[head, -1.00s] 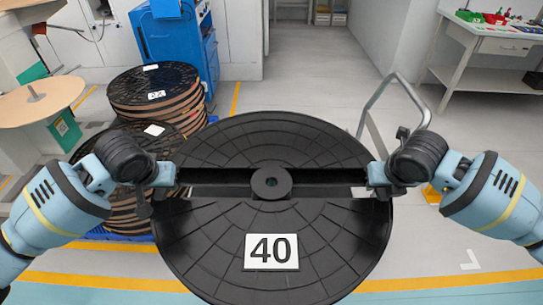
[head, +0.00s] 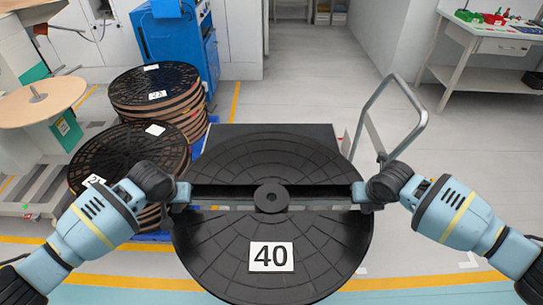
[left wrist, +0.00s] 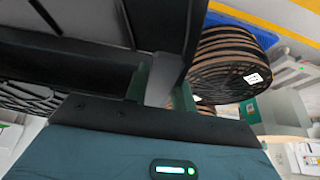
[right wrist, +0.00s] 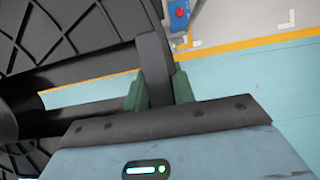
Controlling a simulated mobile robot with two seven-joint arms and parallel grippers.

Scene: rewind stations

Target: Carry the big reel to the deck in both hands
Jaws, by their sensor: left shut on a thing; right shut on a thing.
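The big reel (head: 268,236) is black and round, with a white "40" label, a central hub and an open slot across its middle. My left gripper (head: 183,192) is shut on its left side and my right gripper (head: 361,193) on its right side. In the left wrist view the jaws (left wrist: 164,90) close on a dark part of the reel; the right jaws (right wrist: 158,86) do the same. The black deck (head: 285,129) shows beyond the reel's far rim. The reel hides its near part, and I cannot tell whether they touch.
A grey tubular handle (head: 396,97) rises at the deck's right. Stacks of dark reels (head: 128,150) stand close on the left, near my left arm. A blue cabinet (head: 174,42) is behind them. A workbench (head: 487,50) is at the back right. The floor beyond the deck is clear.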

